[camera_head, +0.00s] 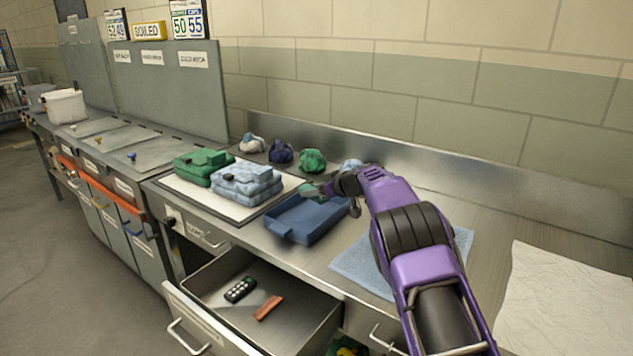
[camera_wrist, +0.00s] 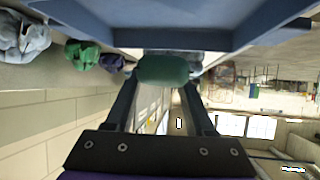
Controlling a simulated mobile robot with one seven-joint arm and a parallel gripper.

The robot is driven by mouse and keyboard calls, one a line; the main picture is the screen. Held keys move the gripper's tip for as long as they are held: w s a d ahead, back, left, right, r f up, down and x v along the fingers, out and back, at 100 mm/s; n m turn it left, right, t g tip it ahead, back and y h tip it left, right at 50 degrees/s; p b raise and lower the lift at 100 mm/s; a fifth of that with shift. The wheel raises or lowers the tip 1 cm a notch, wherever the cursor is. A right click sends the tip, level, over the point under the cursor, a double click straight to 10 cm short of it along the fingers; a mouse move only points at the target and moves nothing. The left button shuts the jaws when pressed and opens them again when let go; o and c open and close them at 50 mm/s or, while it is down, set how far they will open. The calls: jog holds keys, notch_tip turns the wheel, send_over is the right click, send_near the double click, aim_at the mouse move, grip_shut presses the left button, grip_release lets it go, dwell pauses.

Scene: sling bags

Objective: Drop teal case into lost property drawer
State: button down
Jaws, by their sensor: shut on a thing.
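The teal case (camera_wrist: 163,70) is held between the two fingers of my gripper (camera_wrist: 162,88) in the wrist view. In the head view my gripper (camera_head: 326,190) is above the back of the blue tray (camera_head: 285,232), and only a small part of the case shows at its tips. An open drawer (camera_head: 190,318) juts out below the counter's front edge, to the left of and lower than my gripper. In it lie a black remote-like thing (camera_head: 240,290) and an orange-brown flat thing (camera_head: 268,308). I cannot read the drawer's label.
Folded green (camera_head: 203,166) and pale blue (camera_head: 246,183) cloth piles sit on a white mat left of the tray. Several bundles, one of them green (camera_head: 312,161), lie along the back. A blue cloth (camera_head: 364,262) lies under my arm. A white sheet (camera_head: 565,300) is at right.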

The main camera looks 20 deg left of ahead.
jog(key=s+a+f+n+g+y, duration=0.2)
jog(key=s+n+g, duration=0.5)
jog(key=s, duration=1.4)
jog(key=shift+a+f+b, duration=0.25)
jog(key=shift+f, duration=1.05)
jog(key=shift+a+f+b, duration=0.2)
jog(key=shift+f, duration=1.05)
jog(key=shift+c, duration=0.9)
grip_release()
jog(key=s+v, duration=0.1)
jog(key=v, duration=1.6)
jog(key=shift+w+d+r, duration=0.15)
jog(key=shift+w+r, duration=0.05)
jog(key=shift+w, duration=0.25)
